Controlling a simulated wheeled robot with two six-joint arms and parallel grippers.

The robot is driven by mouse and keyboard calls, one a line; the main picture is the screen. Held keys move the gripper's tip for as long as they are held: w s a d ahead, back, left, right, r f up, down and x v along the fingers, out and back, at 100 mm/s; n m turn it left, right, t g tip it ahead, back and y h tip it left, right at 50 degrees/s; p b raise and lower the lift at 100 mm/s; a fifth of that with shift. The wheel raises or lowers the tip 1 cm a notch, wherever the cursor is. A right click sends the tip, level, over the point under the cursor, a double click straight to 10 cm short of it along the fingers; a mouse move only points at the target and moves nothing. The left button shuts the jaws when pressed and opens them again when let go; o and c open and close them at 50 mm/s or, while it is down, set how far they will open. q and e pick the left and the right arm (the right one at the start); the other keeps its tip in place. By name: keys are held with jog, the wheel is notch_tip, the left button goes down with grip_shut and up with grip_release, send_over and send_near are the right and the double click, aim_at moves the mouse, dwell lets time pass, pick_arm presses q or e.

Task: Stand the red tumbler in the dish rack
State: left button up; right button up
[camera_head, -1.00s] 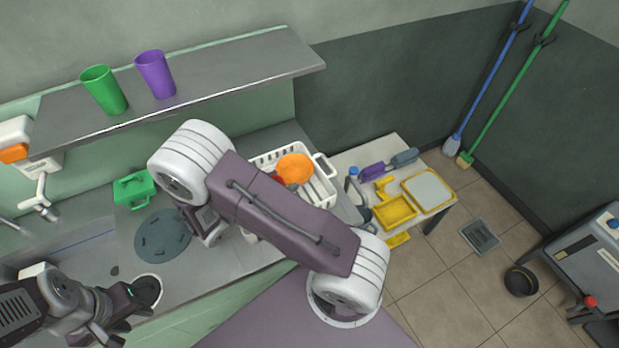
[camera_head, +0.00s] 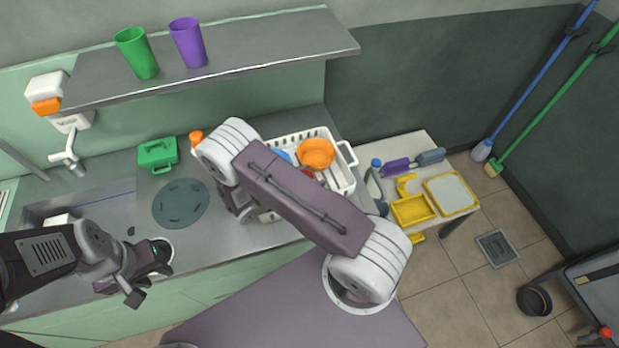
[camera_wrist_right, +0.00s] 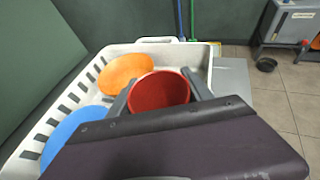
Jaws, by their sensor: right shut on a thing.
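The red tumbler (camera_wrist_right: 158,93) is between the two fingers of my right gripper (camera_wrist_right: 157,86) in the right wrist view, its open mouth showing. It is over or inside the white dish rack (camera_wrist_right: 200,57); I cannot tell whether its base touches the rack. In the head view a bit of red (camera_head: 306,173) shows beside the orange dish, and my right arm hides most of the gripper and the rack's (camera_head: 346,150) left part. My left gripper (camera_head: 148,284) is empty, its fingers apart, over the counter front near the sink.
An orange dish (camera_wrist_right: 125,72) and a blue dish (camera_wrist_right: 72,135) stand in the rack, close to the tumbler. A green (camera_head: 138,54) and a purple tumbler (camera_head: 188,44) stand on the shelf (camera_head: 270,45). A side table with yellow trays (camera_head: 413,209) is right of the rack.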

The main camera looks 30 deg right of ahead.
jog(key=shift+f, duration=0.35)
jog(key=shift+d+f, duration=0.1)
jog(key=shift+d, duration=0.1)
jog(key=shift+f, duration=0.15)
jog(key=o, duration=1.4)
jog(key=shift+a, duration=0.1)
jog(key=shift+c, duration=0.2)
